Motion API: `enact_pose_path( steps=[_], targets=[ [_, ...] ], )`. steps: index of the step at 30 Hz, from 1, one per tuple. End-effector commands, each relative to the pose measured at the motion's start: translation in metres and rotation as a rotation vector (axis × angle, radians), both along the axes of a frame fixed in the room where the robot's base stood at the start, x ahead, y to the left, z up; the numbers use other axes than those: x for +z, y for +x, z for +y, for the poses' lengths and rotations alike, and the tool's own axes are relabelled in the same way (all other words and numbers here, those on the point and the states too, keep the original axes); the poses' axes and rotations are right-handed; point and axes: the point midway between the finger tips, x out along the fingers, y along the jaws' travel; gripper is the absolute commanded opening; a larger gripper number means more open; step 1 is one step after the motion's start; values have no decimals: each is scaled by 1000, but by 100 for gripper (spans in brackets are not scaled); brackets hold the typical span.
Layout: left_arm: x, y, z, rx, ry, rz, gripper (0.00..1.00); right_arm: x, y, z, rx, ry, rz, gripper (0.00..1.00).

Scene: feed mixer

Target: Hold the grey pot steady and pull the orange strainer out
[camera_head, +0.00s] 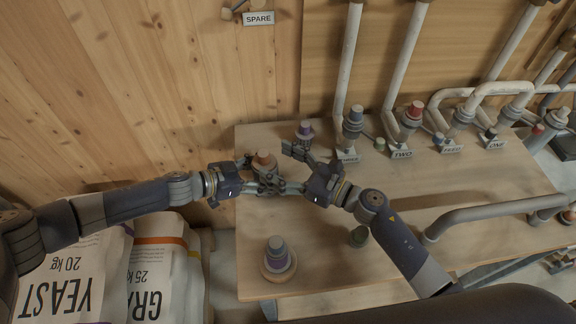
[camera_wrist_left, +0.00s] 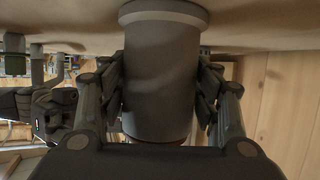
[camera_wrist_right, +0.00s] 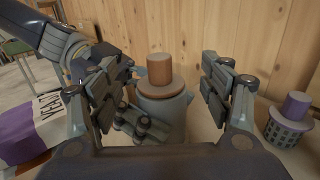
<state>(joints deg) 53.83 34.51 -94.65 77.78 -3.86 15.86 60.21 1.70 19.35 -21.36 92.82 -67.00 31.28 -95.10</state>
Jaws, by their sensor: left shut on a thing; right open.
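The grey pot (camera_head: 265,174) stands on the wooden table near its back left part. The orange strainer (camera_head: 264,158) sits in it, with its brown-orange knob (camera_wrist_right: 159,70) and rim showing on top in the right wrist view. My left gripper (camera_head: 257,177) is shut on the pot from the left, and the pot's grey wall (camera_wrist_left: 160,85) fills the space between its fingers in the left wrist view. My right gripper (camera_head: 287,169) is open and empty to the right of the pot. Its fingers point at the pot and knob, apart from the knob.
A purple-topped strainer (camera_head: 305,131) stands just behind my right gripper. Pipes with labelled fittings (camera_head: 402,153) line the back right. Feed sacks (camera_head: 160,265) stand left of the table.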

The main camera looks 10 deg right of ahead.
Motion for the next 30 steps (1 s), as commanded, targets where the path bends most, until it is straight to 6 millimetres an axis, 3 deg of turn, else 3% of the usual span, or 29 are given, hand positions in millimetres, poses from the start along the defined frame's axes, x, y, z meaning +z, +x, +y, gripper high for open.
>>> enact_pose_path(
  steps=[9, 20, 27, 29, 30],
  targets=[
    [-1, 0, 0, 0, 1, 0, 22, 0, 25, 33, 1, 1, -1, 72],
    [-1, 0, 1, 1, 1, 0, 22, 0, 29, 38, 1, -2, -1, 72],
    [0, 0, 1, 2, 1, 0, 22, 0, 28, 37, 1, -1, -1, 21],
    [0, 0, 1, 2, 1, 0, 22, 0, 28, 37, 1, -1, -1, 20],
    [0, 0, 1, 2, 1, 0, 22, 0, 28, 37, 1, -1, -1, 43]
  ],
)
